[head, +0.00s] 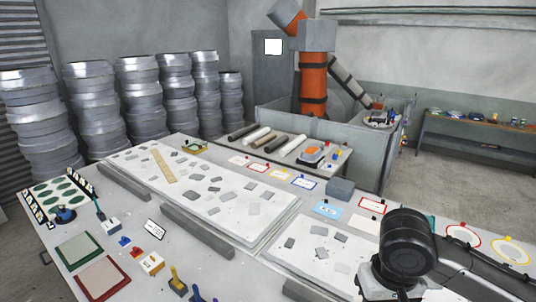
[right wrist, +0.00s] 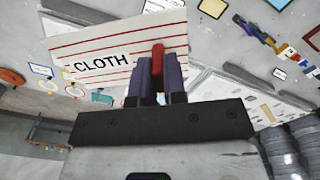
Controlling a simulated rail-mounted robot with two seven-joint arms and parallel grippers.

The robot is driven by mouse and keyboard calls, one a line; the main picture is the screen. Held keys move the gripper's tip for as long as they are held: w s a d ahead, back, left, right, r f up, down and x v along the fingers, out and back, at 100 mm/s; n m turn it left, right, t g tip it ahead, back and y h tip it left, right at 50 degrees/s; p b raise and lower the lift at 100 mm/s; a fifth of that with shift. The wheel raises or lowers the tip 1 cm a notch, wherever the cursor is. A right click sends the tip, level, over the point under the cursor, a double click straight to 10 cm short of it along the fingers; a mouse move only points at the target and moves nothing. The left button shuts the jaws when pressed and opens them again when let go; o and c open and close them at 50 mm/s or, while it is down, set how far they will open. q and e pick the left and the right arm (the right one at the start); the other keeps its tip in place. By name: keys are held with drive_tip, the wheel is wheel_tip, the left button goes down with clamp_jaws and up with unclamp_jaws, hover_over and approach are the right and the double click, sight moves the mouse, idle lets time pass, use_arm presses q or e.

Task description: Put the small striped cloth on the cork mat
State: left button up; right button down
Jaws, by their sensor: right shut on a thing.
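The small striped cloth (right wrist: 110,42) is a white flat piece with red stripes and the word CLOTH, seen in the right wrist view. My right gripper (right wrist: 158,62) is shut on its red tab (right wrist: 158,52), and the cloth extends to the left of the fingers. In the head view my right arm comes in at the lower right; its fingers and the cloth cannot be made out there. No cork mat can be identified for certain in either view. My left gripper is not in view.
A long table carries a white board (head: 170,178) with grey scraps. A green-edged mat (head: 78,250) and a red-edged mat (head: 103,278) lie at its near left. A grey block (head: 340,187) and marked cards (head: 327,210) sit on the right. Stacked drums (head: 140,95) stand behind.

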drive_tip(key=shift+r, duration=0.3)
